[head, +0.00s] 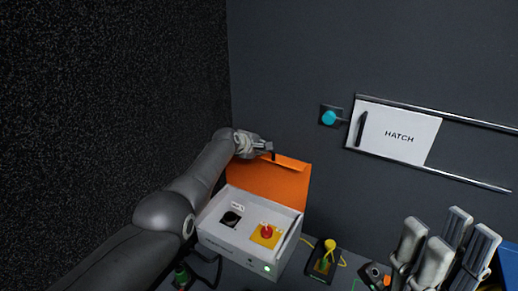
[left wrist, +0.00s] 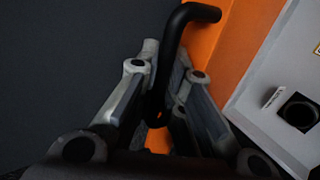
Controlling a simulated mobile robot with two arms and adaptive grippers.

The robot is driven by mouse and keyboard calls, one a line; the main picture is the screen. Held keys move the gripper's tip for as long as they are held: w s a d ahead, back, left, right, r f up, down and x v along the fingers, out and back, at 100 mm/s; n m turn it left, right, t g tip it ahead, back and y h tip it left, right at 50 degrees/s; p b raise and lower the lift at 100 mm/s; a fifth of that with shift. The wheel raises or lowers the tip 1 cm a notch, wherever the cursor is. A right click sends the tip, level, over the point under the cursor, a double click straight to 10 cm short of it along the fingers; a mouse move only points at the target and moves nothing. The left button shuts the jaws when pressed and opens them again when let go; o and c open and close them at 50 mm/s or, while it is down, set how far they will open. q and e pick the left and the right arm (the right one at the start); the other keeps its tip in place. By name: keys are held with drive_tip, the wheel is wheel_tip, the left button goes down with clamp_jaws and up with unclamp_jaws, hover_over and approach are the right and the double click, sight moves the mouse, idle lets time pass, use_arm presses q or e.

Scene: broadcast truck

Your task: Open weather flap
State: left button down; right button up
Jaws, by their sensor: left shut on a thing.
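The orange weather flap (head: 268,183) stands raised at the back edge of a white box (head: 225,240). The box's top face shows, with a dark round recess (head: 231,218) and a red button (head: 266,231) on a yellow plate. My left gripper (head: 263,147) is at the flap's upper edge. In the left wrist view the left gripper (left wrist: 158,90) is shut on the flap's bent black handle (left wrist: 173,45), with the orange flap (left wrist: 238,45) beside it.
A dark wall stands close behind the flap, and a black speckled wall is at left. A white hatch panel (head: 402,135) on rails and a cyan knob (head: 329,118) are on the wall.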

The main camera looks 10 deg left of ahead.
use_arm(q)
drive_tip(key=shift+w+r, duration=0.1)
drive_tip(key=shift+r, duration=0.05)
drive_tip(key=c, duration=1.6)
unclamp_jaws()
drive_tip(key=shift+c, duration=0.2)
drive_tip(key=shift+o, duration=0.5)
drive_tip(key=shift+s+a, duration=0.15)
drive_tip(key=shift+s, duration=0.05)
drive_tip(key=shift+s+a+r, duration=0.1)
drive_tip(key=shift+s+r, duration=0.1)
drive_tip(key=v, duration=1.1)
